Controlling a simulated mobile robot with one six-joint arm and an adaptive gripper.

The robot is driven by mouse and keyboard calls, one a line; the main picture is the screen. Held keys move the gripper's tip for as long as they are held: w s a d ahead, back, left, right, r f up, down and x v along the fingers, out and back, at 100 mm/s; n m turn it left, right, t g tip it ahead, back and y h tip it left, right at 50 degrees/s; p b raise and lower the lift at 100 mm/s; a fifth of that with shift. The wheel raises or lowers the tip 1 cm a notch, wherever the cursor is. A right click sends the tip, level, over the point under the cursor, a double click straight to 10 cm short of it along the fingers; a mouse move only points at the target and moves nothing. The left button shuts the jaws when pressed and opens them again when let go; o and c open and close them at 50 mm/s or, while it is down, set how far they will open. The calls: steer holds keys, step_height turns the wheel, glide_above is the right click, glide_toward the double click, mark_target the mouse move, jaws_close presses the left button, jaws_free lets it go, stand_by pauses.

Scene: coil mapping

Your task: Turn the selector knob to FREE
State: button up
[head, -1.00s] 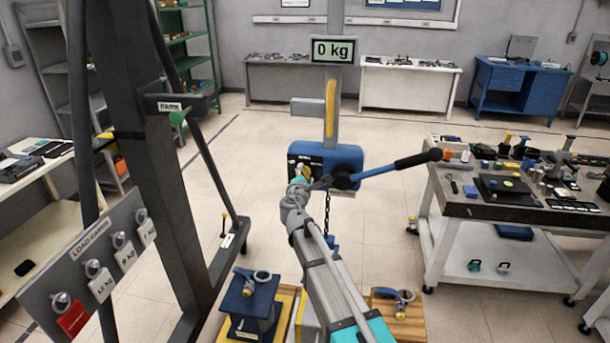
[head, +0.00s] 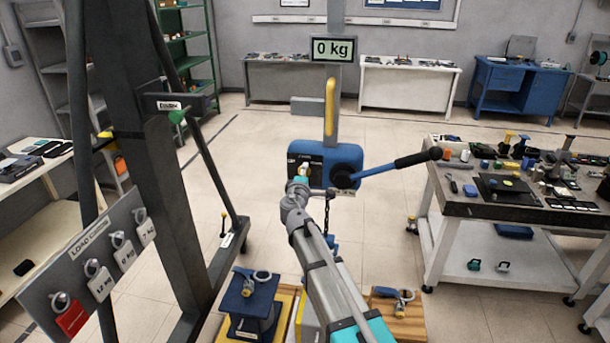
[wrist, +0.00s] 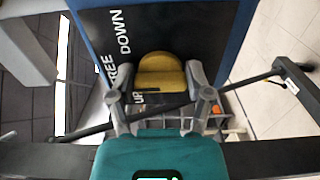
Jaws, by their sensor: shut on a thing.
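The yellow selector knob (wrist: 161,72) sits on the dark label plate (wrist: 110,30) of the blue hoist body (head: 352,156). The plate reads FREE, DOWN and UP around the knob in the wrist view. My gripper (wrist: 161,82) is shut on the knob, one grey finger on each side. In the head view, my gripper (head: 299,183) reaches up to the lower left of the hoist face and partly hides the knob. I cannot tell which label the knob points to.
A lever with a black grip (head: 417,158) sticks out right of the hoist. A chain (head: 327,212) hangs below. A display (head: 333,50) above reads 0 kg. The dark frame post (head: 165,170) and load board (head: 85,270) stand left, a cluttered bench (head: 520,205) right.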

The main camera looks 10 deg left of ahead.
stand_by(0.3)
steer(key=o, duration=1.1)
steer(key=shift+o, duration=0.2)
steer(key=s, duration=1.2)
steer(key=shift+d, duration=0.3)
